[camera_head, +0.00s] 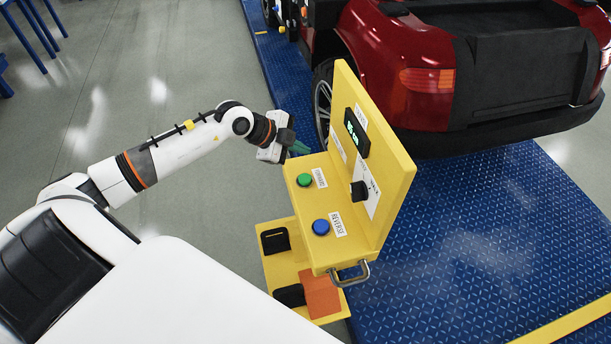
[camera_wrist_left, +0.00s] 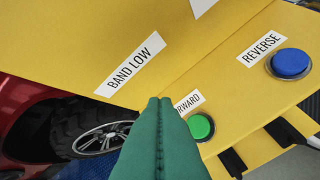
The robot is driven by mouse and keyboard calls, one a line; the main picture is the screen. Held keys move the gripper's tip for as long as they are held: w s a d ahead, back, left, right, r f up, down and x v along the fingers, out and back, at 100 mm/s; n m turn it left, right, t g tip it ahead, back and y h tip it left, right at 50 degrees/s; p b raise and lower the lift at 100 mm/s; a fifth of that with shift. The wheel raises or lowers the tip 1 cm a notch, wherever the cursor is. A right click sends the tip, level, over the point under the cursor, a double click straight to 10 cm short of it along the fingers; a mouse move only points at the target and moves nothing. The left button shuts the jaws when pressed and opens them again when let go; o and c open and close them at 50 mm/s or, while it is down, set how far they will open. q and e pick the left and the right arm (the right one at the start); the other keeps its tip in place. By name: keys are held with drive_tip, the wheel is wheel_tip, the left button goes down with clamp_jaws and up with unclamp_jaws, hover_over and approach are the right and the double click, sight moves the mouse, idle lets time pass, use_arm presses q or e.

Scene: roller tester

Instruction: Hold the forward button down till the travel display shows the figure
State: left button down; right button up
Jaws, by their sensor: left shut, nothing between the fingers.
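The yellow console (camera_head: 325,248) carries a green forward button (camera_head: 304,180) and a blue reverse button (camera_head: 321,227) on its shelf. The travel display (camera_head: 356,131) on its upright panel shows lit green figures, too small to read surely. My left gripper (camera_head: 302,148) is shut and empty at the console's far end, apart from the green button. In the left wrist view its green fingertips (camera_wrist_left: 160,102) cover part of the forward label, with the green button (camera_wrist_left: 200,127) to their right. My right gripper is not in view.
A black knob (camera_head: 358,191) juts from the panel, and a metal handle (camera_head: 350,274) from the near end. A red car (camera_head: 395,65) stands behind on a blue platform (camera_head: 480,220). Grey floor (camera_head: 200,190) lies left.

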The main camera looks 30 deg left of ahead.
use_arm(q)
drive_tip(key=b, duration=0.6)
hover_over(300, 179)
wheel_tip(300, 179, down, 6)
drive_tip(key=shift+f, duration=1.05)
idle(0.8)
drive_tip(key=shift+d+f, duration=0.1)
drive_tip(key=shift+f, duration=0.3)
